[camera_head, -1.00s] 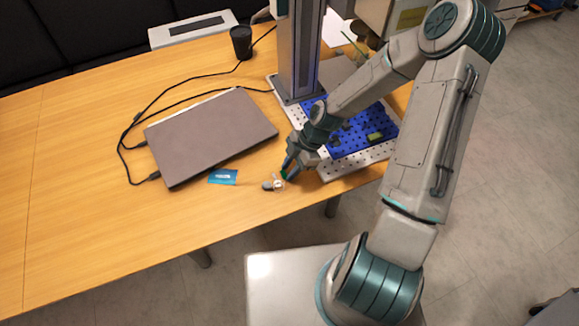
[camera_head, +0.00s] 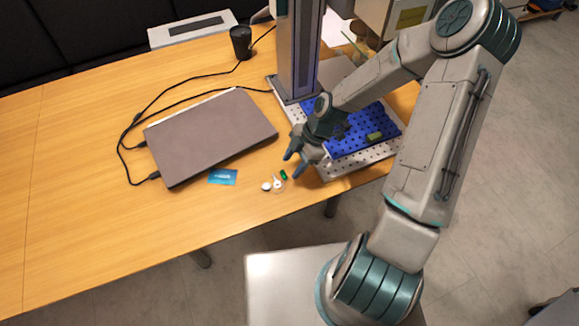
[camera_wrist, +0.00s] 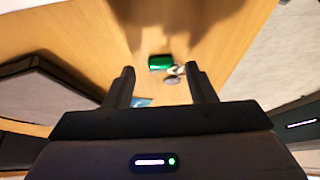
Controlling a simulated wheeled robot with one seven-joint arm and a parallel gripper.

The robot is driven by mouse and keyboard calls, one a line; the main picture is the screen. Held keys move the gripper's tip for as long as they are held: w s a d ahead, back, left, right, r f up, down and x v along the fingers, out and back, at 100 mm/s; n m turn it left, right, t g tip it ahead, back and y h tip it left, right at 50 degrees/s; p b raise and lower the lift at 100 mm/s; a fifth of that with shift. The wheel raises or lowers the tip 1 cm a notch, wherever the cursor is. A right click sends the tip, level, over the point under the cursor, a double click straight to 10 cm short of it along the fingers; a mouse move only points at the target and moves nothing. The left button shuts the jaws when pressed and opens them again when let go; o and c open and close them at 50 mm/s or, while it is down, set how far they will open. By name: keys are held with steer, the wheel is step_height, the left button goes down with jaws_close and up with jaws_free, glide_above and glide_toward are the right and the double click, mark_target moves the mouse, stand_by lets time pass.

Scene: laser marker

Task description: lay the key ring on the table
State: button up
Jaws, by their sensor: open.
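The key ring (camera_head: 276,183) lies on the wooden table (camera_head: 75,215), near its front edge and to the right of a blue card. It has a green piece, a pale round piece and a small metal part. In the wrist view its green piece (camera_wrist: 160,62) and metal parts lie beyond my fingertips, slightly blurred. My gripper (camera_head: 294,163) is open and empty, just above and behind the key ring, apart from it. In the wrist view my gripper (camera_wrist: 160,80) shows its two fingers spread with nothing between them.
A closed grey laptop (camera_head: 210,135) with black cables is to the left. A blue card (camera_head: 223,177) lies in front of it. The laser marker's column (camera_head: 299,50) and blue perforated plate (camera_head: 378,127) stand behind my gripper. The table's left part is clear.

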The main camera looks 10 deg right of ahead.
steer(key=v, duration=0.4)
steer(key=shift+d, duration=0.1)
steer(key=s+d+r+m+t+h, duration=0.2)
steer(key=s+r+m, duration=0.5)
steer(key=r+m, duration=0.3)
steer(key=s+d+r+m+t+h, duration=0.2)
steer(key=s+d+r+m+h, duration=0.1)
steer(key=s+r+m, duration=0.5)
step_height(320, 180, up, 6)
steer(key=m, duration=0.3)
steer(key=shift+d+r+t, duration=0.2)
steer(key=shift+r+t, duration=0.05)
steer(key=shift+t, duration=0.05)
